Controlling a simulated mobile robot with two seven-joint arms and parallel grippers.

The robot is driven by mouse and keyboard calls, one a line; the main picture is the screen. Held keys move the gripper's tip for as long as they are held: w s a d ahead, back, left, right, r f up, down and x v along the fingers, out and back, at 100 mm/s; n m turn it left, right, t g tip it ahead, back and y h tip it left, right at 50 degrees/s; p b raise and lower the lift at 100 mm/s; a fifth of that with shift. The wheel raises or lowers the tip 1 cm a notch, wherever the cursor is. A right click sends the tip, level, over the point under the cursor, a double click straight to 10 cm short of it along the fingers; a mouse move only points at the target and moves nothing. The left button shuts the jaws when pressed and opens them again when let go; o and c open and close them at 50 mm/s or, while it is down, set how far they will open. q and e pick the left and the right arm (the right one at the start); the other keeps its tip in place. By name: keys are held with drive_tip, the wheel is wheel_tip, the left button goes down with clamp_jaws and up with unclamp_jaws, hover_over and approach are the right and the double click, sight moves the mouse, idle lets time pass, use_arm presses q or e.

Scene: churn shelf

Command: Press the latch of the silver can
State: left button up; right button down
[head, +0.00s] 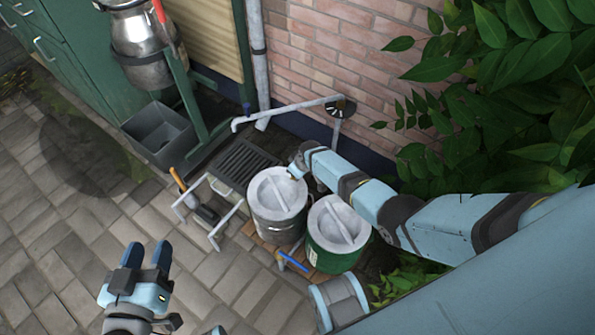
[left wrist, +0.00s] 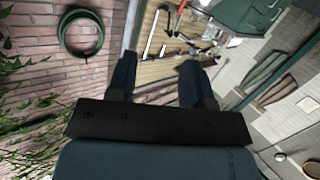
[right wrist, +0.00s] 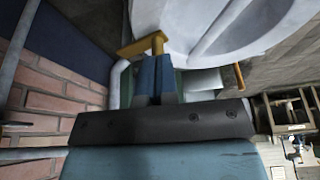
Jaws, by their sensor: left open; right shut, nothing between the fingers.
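My right gripper (head: 294,173) is at the can's far right rim. In the right wrist view its fingers (right wrist: 157,75) are shut and empty, with the tips right at a brass-coloured latch (right wrist: 143,46) beside the pale lid (right wrist: 225,25). I cannot tell whether they touch the latch. My left gripper (head: 146,256) is open and empty, well left of the can above the paving; its spread fingers also show in the left wrist view (left wrist: 155,78).
A green can (head: 335,258) with a similar lid stands close on the right. A grey metal rail (head: 222,228) and a drain grate (head: 243,163) are left of the silver can. A pipe (head: 285,110) and brick wall stand behind; leaves hang at right. Paving at left is clear.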

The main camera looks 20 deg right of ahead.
drive_tip(key=shift+s+r+p, duration=0.1)
drive_tip(key=shift+r+p, duration=0.2)
use_arm(q)
drive_tip(key=s+a+f+g+y+p, duration=0.2)
drive_tip(key=a+f+g+p, duration=0.1)
drive_tip(key=f+p, duration=0.2)
drive_tip(key=shift+s+a+g+p, duration=0.2)
drive_tip(key=shift+g+p, duration=0.1)
drive_tip(key=shift+p, duration=0.55)
use_arm(e)
drive_tip(key=v, duration=1.3)
drive_tip(key=shift+d, duration=0.1)
